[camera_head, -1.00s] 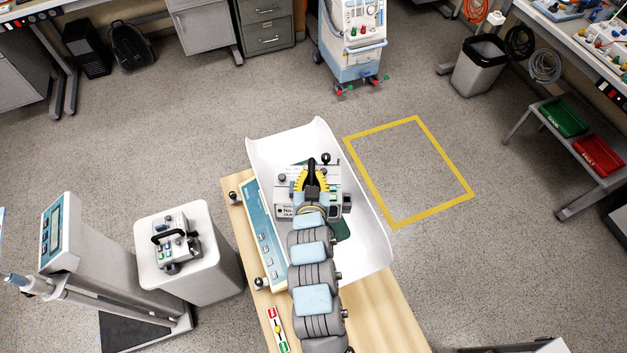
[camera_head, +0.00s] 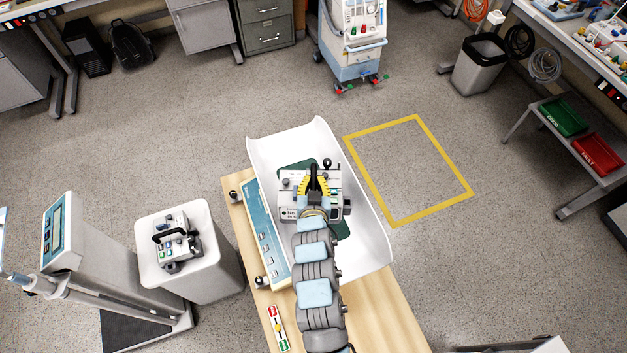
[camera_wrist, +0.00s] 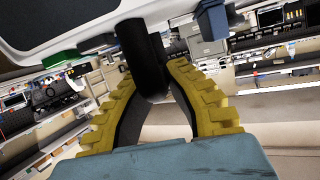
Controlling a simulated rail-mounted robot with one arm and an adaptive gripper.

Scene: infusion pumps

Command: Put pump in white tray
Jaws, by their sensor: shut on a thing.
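A grey-white pump (camera_head: 297,208) with a black handle is at the white tray (camera_head: 370,225), which is the curved pan of a scale on the wooden table. My gripper (camera_head: 314,182) is shut on the pump's black handle, with its yellow fingers around it. I cannot tell whether the pump's underside touches the tray. A second pump (camera_head: 176,243) with a black handle stands on a white pedestal at the left.
A dark green patch (camera_head: 342,229) shows in the tray, partly hidden by the pump and my arm. The scale's blue panel (camera_head: 264,235) runs along the tray's left side. A yellow floor square (camera_head: 455,170) to the right is empty.

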